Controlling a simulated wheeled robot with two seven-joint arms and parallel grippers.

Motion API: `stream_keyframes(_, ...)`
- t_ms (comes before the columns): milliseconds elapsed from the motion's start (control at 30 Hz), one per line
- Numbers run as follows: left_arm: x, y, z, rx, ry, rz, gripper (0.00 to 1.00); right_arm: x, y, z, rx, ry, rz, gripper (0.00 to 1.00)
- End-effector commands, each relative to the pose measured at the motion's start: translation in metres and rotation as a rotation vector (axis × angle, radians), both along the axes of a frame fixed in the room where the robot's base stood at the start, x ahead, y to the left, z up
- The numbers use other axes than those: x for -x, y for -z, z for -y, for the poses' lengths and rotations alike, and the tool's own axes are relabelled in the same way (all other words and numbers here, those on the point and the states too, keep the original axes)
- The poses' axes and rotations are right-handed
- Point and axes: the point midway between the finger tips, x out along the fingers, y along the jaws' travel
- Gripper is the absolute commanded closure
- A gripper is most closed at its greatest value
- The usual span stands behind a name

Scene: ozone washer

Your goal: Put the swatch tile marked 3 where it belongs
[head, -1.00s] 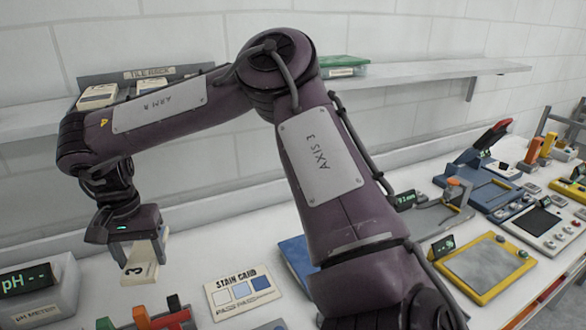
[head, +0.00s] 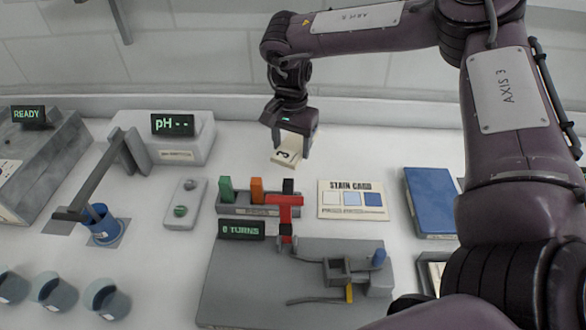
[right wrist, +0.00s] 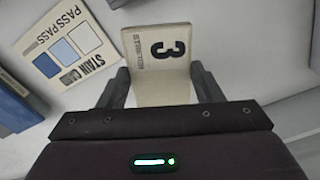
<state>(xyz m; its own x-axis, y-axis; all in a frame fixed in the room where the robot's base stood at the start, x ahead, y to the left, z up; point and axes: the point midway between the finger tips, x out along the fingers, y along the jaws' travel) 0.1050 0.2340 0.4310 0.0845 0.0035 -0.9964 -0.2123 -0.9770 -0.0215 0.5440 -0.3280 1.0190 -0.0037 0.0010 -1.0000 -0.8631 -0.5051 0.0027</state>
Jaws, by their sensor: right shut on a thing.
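The swatch tile marked 3 (head: 290,152) is a cream block with a dark 3 on its face. My right gripper (head: 292,140) is shut on it and holds it tilted, apparently above the white counter behind the stain card. In the right wrist view the tile (right wrist: 160,50) lies between the two dark fingers of the right gripper (right wrist: 162,82), with the 3 facing the camera. The stain card (head: 352,213) lies flat with one white and two blue patches; it also shows in the right wrist view (right wrist: 68,52). My left gripper is out of view.
A pH meter (head: 178,146) stands left of the tile. A blue flat case (head: 430,200) lies right. Counter around the tile is clear.

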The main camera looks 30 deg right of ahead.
Motion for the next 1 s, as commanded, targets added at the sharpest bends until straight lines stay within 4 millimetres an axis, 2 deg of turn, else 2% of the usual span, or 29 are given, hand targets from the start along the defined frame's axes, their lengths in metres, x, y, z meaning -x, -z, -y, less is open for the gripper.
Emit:
stream_keyframes(33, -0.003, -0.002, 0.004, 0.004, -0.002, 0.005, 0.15, 0.001, 0.013, -0.001, -0.002, 0.000, -0.004, 0.67)
stream_keyframes(133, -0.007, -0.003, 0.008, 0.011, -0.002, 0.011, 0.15, 0.001, 0.031, 0.000, -0.001, 0.001, -0.002, 0.67)
stream_keyframes(367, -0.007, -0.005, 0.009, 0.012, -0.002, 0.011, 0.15, 0.000, 0.052, 0.000, 0.000, 0.000, 0.000, 0.67)
stream_keyframes(600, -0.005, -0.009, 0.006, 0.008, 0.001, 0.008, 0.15, 0.000, 0.083, -0.001, -0.001, -0.001, 0.001, 0.67)
stream_keyframes(1000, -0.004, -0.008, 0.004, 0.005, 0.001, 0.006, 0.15, 0.000, 0.088, -0.001, 0.000, -0.001, 0.002, 0.67)
